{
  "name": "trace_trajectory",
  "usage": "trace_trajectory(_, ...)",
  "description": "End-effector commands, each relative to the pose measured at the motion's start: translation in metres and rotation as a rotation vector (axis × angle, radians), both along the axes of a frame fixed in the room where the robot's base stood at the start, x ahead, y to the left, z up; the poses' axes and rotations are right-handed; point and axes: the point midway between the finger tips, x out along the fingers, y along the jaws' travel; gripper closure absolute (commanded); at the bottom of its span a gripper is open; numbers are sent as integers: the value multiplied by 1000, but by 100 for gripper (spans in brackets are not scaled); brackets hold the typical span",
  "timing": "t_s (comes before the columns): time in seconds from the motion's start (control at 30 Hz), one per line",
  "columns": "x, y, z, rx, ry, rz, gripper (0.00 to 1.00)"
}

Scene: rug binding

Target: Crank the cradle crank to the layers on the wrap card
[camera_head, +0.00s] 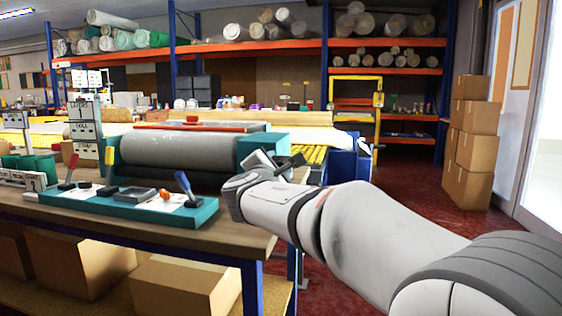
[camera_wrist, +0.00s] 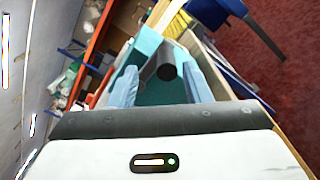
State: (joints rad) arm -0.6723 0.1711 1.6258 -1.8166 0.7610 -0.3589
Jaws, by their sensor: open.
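The teal cradle (camera_head: 262,143) stands on the workbench and holds a grey roll (camera_head: 180,149). In the wrist view, the dark grey round handle of the cradle crank (camera_wrist: 165,64) points toward the camera in front of a teal end face (camera_wrist: 147,45). My gripper (camera_wrist: 161,78) is open, its two pale blue fingers on either side of the handle. I cannot tell whether they touch it. In the head view, my wrist hides most of the crank area. White cards (camera_head: 84,112) stand upright on the left; their writing is too small to read surely, and I cannot tell which is the wrap card.
A teal control panel (camera_head: 150,208) with red, orange and blue-handled levers lies at the bench's front. Shelves of rolls are behind. Cardboard boxes (camera_head: 472,140) are stacked at the right, with bare red floor before them.

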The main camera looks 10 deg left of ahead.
Motion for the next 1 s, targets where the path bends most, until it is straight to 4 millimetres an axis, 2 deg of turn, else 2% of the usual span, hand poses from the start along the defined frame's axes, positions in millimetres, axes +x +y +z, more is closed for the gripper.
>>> trace_trajectory(0.1,-15,1,1,0,0,1,56)
trace_trajectory(0.2,-21,1,1,1,-1,1,56)
trace_trajectory(0.47,-22,1,0,0,-1,-1,56)
trace_trajectory(0.57,-22,-2,-2,6,5,-6,63)
trace_trajectory(0.63,-21,-13,-7,29,26,-28,69)
trace_trajectory(0.67,-21,-21,-12,47,41,-44,71)
trace_trajectory(0.77,-23,-64,-37,147,125,-134,80)
trace_trajectory(0.83,-32,-108,-66,259,210,-237,85)
trace_trajectory(0.93,-59,-175,-115,462,340,-423,94)
trace_trajectory(1.0,-87,-214,-149,613,420,-560,99)
